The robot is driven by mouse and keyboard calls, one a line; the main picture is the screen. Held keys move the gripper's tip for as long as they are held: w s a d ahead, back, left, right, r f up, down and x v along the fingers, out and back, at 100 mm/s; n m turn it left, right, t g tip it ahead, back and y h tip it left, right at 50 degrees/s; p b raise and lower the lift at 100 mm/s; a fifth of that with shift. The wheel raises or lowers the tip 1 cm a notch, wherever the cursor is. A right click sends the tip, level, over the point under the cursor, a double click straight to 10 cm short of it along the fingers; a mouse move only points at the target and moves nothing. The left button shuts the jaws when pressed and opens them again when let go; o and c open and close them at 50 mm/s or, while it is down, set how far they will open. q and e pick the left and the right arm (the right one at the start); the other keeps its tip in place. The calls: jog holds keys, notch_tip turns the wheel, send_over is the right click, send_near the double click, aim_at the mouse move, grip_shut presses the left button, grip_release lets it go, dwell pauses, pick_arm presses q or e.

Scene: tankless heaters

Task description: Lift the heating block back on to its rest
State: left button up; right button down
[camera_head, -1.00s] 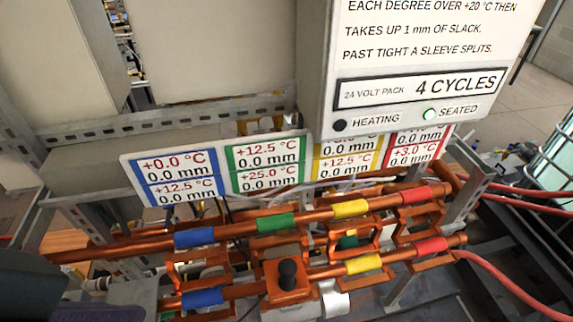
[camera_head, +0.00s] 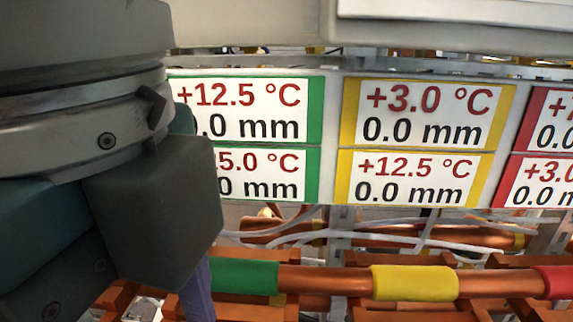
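My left gripper (camera_head: 197,290) fills the left side of the view, very close to the camera. Its wrist and dark body cover that side. One bluish finger points down in front of the copper pipe, beside the green sleeve; whether it touches anything I cannot tell. The finger's tip is cut off by the bottom edge, so its opening does not show. The copper pipe (camera_head: 322,280) carries a green sleeve (camera_head: 245,277), a yellow sleeve (camera_head: 414,283) and a red sleeve (camera_head: 556,282). The heating block with its black knob does not show. My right gripper is out of view.
The readout panel (camera_head: 331,140) stands behind the pipe. Its yellow section reads +3.0 °C and +12.5 °C, both 0.0 mm. A pale box edge (camera_head: 450,38) crosses the top. Thin grey wires (camera_head: 290,238) and copper brackets lie close around the pipe.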

pick_arm(q)
jog(key=f, duration=0.4)
jog(key=shift+a+f, duration=0.2)
jog(key=shift+f, duration=0.05)
jog(key=f, duration=0.5)
jog(key=shift+w+a+f+b, duration=0.15)
jog(key=shift+w+f+b, duration=0.05)
jog(key=shift+w+b, duration=0.2)
grip_shut()
jog(key=shift+r, duration=0.1)
